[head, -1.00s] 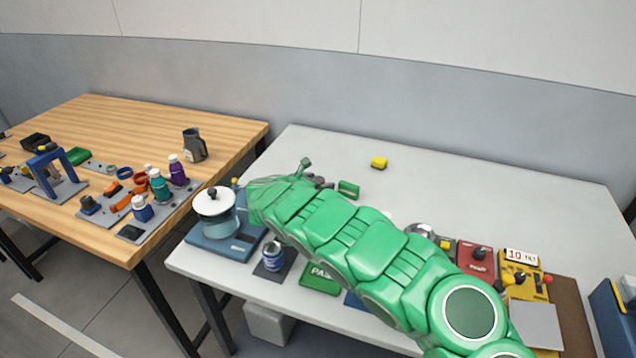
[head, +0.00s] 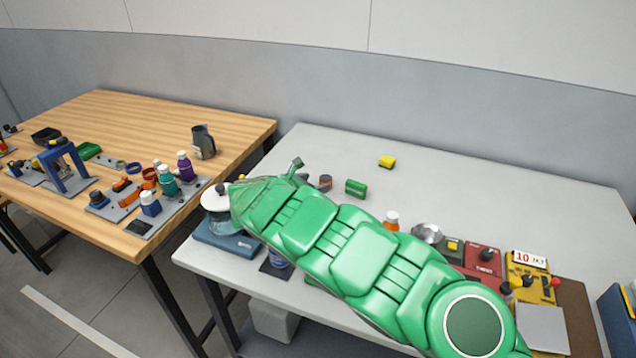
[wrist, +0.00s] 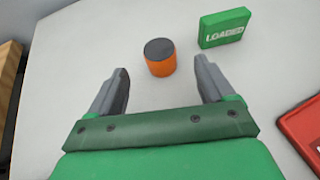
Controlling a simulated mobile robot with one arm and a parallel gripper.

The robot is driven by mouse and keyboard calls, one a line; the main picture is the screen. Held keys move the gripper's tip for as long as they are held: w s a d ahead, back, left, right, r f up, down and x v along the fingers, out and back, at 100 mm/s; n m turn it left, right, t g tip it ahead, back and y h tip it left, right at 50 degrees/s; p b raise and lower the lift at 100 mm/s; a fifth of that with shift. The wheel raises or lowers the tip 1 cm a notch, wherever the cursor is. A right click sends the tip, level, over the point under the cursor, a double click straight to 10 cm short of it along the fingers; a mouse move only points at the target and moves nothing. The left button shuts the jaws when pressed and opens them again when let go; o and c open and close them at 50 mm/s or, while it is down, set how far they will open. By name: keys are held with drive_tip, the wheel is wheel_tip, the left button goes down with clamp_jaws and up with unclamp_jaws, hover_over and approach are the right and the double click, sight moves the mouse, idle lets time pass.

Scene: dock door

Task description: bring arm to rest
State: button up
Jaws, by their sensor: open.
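My green arm reaches across the white table (head: 430,175) in the head view, from the lower right toward the pot on the scale. My gripper (wrist: 162,92) shows in the wrist view with its two grey fingers spread wide and nothing between them. In the head view the gripper is mostly hidden behind the arm. Just beyond the fingertips stands an orange cylinder with a dark top (wrist: 160,57), apart from both fingers. It also shows in the head view (head: 325,182). A green block marked LOADED (wrist: 224,28) lies to its right.
A pot with a white lid (head: 215,197) sits on a blue base at the table's left. Red (head: 483,258) and yellow (head: 527,275) devices stand at the right. A wooden table (head: 200,110) with several items is at left.

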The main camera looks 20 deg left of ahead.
drive_tip(key=shift+s+a+r, duration=0.15)
drive_tip(key=shift+s+r, duration=0.05)
drive_tip(key=shift+s, duration=0.2)
